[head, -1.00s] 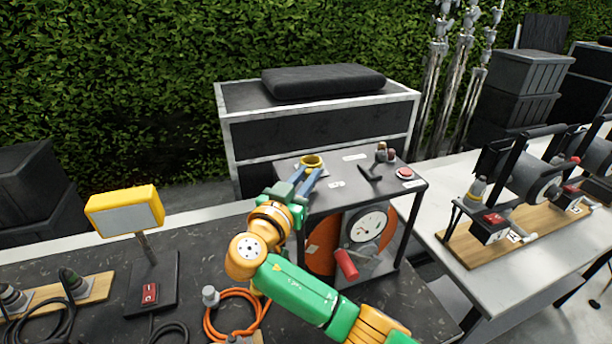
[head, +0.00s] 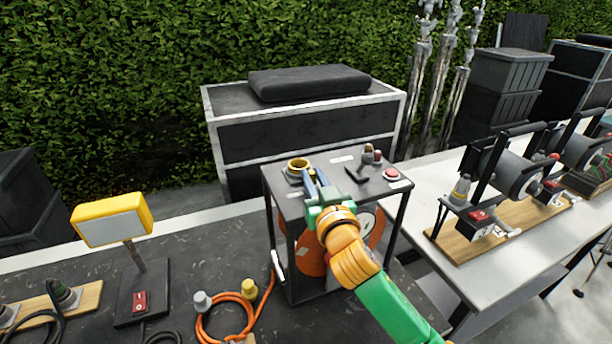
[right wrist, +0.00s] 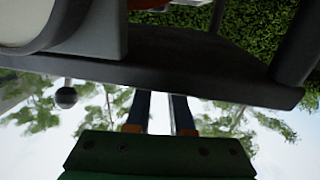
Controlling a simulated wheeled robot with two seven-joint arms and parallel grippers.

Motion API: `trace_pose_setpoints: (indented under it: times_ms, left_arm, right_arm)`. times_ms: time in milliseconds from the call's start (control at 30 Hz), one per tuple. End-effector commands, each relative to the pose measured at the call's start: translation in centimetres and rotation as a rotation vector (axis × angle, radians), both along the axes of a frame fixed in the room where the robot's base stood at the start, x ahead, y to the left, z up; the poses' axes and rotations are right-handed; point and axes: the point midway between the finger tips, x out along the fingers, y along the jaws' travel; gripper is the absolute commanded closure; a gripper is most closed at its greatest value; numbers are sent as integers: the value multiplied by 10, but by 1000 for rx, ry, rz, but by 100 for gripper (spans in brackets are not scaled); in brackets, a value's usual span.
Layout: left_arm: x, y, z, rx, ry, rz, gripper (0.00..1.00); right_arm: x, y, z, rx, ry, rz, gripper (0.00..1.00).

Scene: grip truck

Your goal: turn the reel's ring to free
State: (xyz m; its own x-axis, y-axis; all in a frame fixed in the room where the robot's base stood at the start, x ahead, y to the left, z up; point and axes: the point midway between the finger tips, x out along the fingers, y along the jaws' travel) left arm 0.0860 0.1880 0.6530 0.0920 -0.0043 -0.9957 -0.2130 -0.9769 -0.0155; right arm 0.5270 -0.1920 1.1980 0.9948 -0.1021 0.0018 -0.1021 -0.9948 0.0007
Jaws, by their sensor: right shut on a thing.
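The reel (head: 311,258) has an orange disc inside a dark frame with a flat dark top (head: 335,187). A yellow ring (head: 297,164) stands at the left of that top. My right gripper (head: 314,178) reaches over the top from the front, its blue fingers at the ring's front right side. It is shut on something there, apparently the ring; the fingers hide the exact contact. In the right wrist view the two fingers (right wrist: 160,110) show with a narrow gap, running up behind a dark edge, so their tips are hidden. My left gripper is out of view.
On the reel's top stand a dark lever with brownish knobs (head: 371,155) and a red button (head: 391,173). A yellow lamp (head: 112,219) stands to the left. An orange cable (head: 228,295) lies in front. A white table (head: 470,255) with more reels is at right.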

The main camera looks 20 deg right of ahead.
Motion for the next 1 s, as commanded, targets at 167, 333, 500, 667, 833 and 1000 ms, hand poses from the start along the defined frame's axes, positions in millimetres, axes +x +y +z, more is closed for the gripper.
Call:
trace_pose_setpoints:
  times_ms: [167, 333, 500, 667, 833, 1000]
  left_arm:
    - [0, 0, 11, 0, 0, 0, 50]
    - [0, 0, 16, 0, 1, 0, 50]
    - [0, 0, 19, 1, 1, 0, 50]
    - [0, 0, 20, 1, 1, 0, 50]
    - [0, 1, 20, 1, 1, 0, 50]
    - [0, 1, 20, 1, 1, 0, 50]
  right_arm:
    - [2, -9, 3, -5, 1, 112, 100]
    - [3, -14, 3, -3, -1, 196, 100]
    - [5, -16, 2, -2, -1, 246, 100]
    - [5, -17, 1, -1, -1, 268, 100]
    - [6, -17, 1, -1, -2, 274, 100]
    - [6, -17, 1, 0, -1, 274, 100]
